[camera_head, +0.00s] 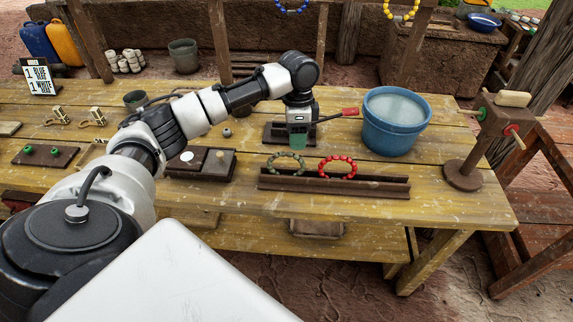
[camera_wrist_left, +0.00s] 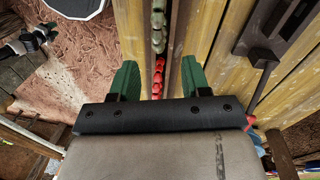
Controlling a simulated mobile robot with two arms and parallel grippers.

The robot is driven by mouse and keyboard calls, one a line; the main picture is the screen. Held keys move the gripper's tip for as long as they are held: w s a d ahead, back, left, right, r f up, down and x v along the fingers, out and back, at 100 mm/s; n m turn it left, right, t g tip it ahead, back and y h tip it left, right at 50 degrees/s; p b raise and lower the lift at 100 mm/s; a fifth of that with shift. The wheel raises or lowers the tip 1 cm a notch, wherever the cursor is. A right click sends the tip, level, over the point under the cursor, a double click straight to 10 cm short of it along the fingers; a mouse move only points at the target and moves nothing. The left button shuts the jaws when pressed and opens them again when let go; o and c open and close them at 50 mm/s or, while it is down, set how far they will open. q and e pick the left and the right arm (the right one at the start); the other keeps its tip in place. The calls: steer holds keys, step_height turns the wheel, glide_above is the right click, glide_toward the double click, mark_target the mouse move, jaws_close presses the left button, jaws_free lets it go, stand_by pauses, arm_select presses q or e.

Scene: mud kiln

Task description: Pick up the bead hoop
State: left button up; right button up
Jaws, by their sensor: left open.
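Two bead hoops stand upright in a long slotted wooden rack (camera_head: 375,190) near the table's front edge. One is a grey-green bead hoop (camera_head: 273,163); the other is a red bead hoop (camera_head: 352,170).
A red-ended rod (camera_head: 349,111) sticks out near my gripper. A dark tray (camera_head: 205,164) lies left of the rack. A wooden stand (camera_head: 480,145) is at the right end. A blue and a yellow bead hoop hang behind.

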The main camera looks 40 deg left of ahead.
mark_target(296, 155)
arm_select(q)
steer(key=shift+s+d+f+p, duration=0.1)
steer(key=shift+s+f+p, duration=0.05)
steer(key=shift+f, duration=0.95)
steer(key=shift+s+d+f+p, duration=0.15)
steer(key=shift+s+f+p, duration=0.05)
steer(key=shift+f, duration=0.95)
steer(key=shift+s+d+f+p, duration=0.1)
steer(key=shift+s+f+p, duration=0.05)
steer(key=shift+f, duration=0.95)
jaws_close()
